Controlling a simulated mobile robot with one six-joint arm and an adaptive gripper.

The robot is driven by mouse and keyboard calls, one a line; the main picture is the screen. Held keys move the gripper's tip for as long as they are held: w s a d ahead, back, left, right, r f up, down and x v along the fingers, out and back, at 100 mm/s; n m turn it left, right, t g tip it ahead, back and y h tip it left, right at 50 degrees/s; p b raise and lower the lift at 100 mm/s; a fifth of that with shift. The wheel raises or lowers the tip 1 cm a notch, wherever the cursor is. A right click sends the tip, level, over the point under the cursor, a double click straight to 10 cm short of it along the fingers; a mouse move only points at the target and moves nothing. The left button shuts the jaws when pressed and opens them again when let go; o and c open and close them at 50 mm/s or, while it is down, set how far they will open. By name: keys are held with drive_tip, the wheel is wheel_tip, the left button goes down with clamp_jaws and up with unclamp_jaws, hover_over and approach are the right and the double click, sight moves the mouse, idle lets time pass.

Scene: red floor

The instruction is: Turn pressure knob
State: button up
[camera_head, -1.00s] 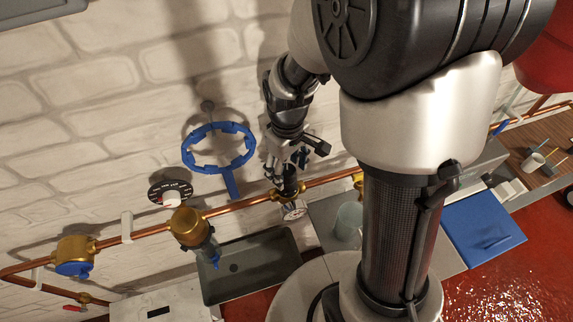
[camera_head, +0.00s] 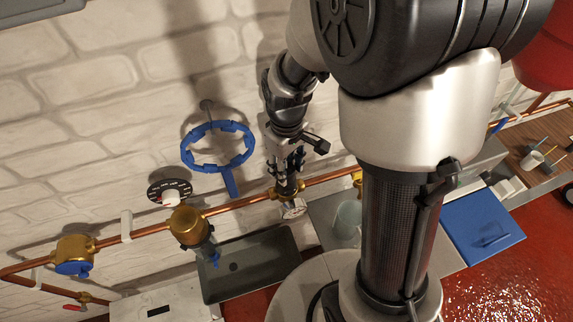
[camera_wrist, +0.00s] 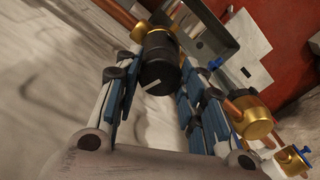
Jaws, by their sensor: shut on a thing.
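The pressure knob (camera_head: 287,187) is a black cylinder on a brass fitting on the copper pipe, with a small round white gauge (camera_head: 293,209) just below it. In the wrist view the black knob (camera_wrist: 158,66) sits between my fingers, its white line on the near face slanting up to the right. My gripper (camera_head: 287,173) comes down on the knob from above and is shut on it. It also shows in the wrist view (camera_wrist: 158,88), with a blue-padded finger on each side. The gauge reading is too small to make out.
The copper pipe (camera_head: 237,206) runs along the white brick wall. A blue ring wheel (camera_head: 218,167), a black dial (camera_head: 159,191) and a brass fitting (camera_head: 188,225) are to the left. A dark sink (camera_head: 250,283) lies below.

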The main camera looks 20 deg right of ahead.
drive_tip(key=shift+n, duration=0.3)
drive_tip(key=n, duration=0.8)
drive_tip(key=shift+p, duration=0.35)
drive_tip(key=n, duration=0.4)
drive_tip(key=shift+n, duration=2.2)
drive_tip(key=o, duration=1.1)
